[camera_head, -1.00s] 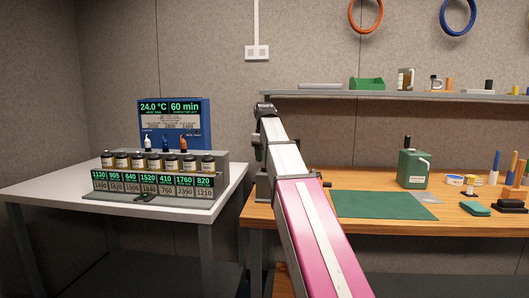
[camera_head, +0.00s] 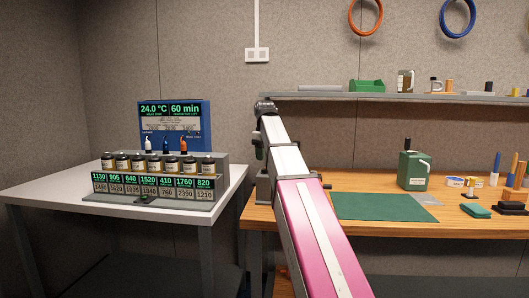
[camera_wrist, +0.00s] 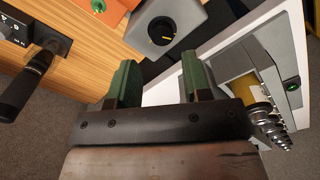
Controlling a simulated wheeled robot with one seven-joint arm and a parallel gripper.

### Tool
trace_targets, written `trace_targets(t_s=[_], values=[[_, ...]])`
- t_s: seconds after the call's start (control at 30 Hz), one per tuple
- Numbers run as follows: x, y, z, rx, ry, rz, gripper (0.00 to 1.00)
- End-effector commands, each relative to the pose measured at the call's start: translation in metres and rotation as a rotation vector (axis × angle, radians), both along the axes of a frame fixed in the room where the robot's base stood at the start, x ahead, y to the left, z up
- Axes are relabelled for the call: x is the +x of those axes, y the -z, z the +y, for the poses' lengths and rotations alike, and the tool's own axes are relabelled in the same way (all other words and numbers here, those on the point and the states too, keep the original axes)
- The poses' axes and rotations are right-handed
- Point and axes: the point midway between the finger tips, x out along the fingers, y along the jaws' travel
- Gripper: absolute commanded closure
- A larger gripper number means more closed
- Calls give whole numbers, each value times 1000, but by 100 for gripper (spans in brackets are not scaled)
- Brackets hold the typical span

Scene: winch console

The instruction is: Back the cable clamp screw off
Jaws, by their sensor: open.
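My gripper (camera_wrist: 160,64) shows in the wrist view with its two green fingers apart and nothing between them. Beyond the fingertips is a grey block (camera_wrist: 186,12) with a round dark dial (camera_wrist: 162,31) that carries a small yellow mark. The fingers are apart from it. I cannot make out the cable clamp screw for certain in either view. In the head view my arm reaches up and away, and its gripper is hidden.
In the wrist view a black handle (camera_wrist: 30,84) sticks out at left, and an orange part (camera_wrist: 108,10) is at top. In the head view a white table (camera_head: 50,190) bears a display rack (camera_head: 150,199) with jars. A wooden bench (camera_head: 400,224) holds a green can (camera_head: 413,171).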

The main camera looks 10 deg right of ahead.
Motion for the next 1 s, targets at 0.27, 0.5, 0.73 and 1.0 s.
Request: trace_targets(t_s=[0.27,0.5,0.73,1.0], values=[[-5,29,1,15,1989,18,55],[-4,49,1,24,1988,16,55],[-3,54,1,28,1987,12,55],[-3,53,1,23,1981,11,94]])
